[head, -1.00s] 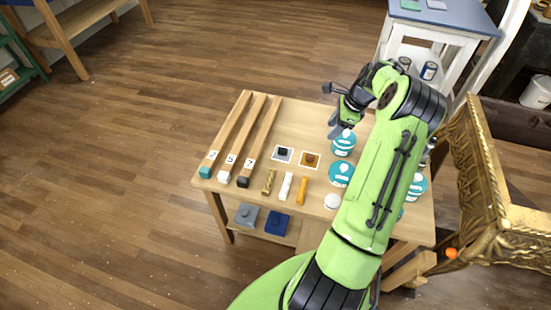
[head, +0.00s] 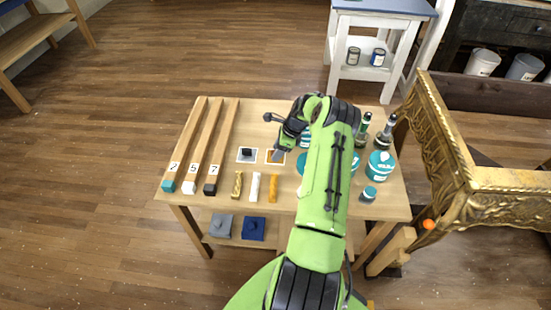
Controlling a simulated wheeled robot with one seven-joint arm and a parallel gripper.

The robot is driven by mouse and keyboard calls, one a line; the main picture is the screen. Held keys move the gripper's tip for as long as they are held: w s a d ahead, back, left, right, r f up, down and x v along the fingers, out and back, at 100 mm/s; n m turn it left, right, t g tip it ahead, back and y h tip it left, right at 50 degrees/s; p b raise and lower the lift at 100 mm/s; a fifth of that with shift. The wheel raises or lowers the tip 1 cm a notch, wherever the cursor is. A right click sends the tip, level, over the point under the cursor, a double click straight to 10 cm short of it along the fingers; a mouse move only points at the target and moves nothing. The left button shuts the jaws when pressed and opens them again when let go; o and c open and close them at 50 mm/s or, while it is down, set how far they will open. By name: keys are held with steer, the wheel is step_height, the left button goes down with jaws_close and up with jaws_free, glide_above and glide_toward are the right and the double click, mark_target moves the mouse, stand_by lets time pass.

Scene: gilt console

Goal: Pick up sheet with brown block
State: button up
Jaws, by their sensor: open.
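The sheet with the brown block (head: 269,158) lies on the wooden table, right of the sheet with a dark block (head: 247,155). My gripper (head: 281,150) is at its right side and hides part of the sheet and most of its block. The gripper is open, its fingers pointing down. I cannot tell how high it is above the sheet or whether it touches it.
Three long wooden bars (head: 206,140) lie on the left of the table (head: 285,116). Gold, white and orange sticks (head: 255,187) lie in front of the sheets. Teal-lidded jars (head: 381,164) and dark bottles (head: 386,131) stand right. A gilt frame (head: 453,150) stands beyond.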

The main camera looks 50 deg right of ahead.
steer(key=shift+w+a+f, duration=0.1)
steer(key=shift+f, duration=0.3)
steer(key=shift+r, duration=0.15)
steer(key=shift+c, duration=0.5)
jaws_close()
steer(key=shift+r, duration=0.1)
step_height(320, 180, up, 10)
steer(key=p, duration=0.2)
steer(key=shift+p, duration=0.4)
